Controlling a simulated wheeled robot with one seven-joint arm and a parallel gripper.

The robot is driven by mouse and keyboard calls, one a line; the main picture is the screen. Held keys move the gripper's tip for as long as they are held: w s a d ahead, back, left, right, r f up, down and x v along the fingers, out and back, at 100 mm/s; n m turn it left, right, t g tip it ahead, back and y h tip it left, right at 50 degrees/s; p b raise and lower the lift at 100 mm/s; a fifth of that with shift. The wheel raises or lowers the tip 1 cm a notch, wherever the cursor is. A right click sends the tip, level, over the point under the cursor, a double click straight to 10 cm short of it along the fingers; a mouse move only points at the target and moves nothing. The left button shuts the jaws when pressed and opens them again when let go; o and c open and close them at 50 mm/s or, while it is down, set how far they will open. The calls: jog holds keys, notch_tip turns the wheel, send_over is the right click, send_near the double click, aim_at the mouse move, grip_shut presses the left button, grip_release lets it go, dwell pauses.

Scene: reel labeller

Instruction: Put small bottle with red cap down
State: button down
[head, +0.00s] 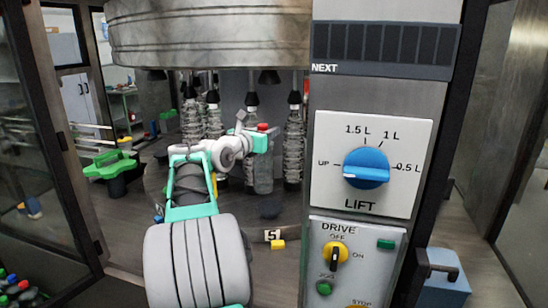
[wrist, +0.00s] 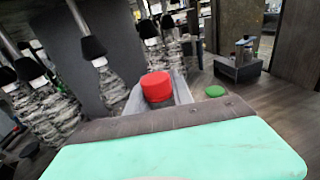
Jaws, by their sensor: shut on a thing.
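The small bottle with the red cap (head: 263,172) is upright and clear in the head view, among the machine's stations. Its red cap shows just above my gripper (head: 262,142). In the wrist view the red cap (wrist: 157,86) sticks up beyond the mint-green gripper body, beside a grey finger. My gripper is shut on the bottle near its neck. The fingertips are mostly hidden, and I cannot tell whether the bottle's base touches the surface below.
Clear ribbed bottles (head: 293,148) stand close by under black heads, beneath a big metal drum (head: 210,35). A control panel (head: 372,175) with a blue LIFT knob fills the right. An open glass door (head: 40,130) is at left.

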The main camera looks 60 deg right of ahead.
jog(key=d+f, duration=0.5)
jog(key=f, duration=0.3)
jog(key=shift+w+d+f+b, duration=0.15)
jog(key=shift+f+b, duration=0.25)
jog(key=shift+f, duration=0.15)
jog(key=c, duration=1.1)
grip_release()
jog(key=shift+f, duration=0.1)
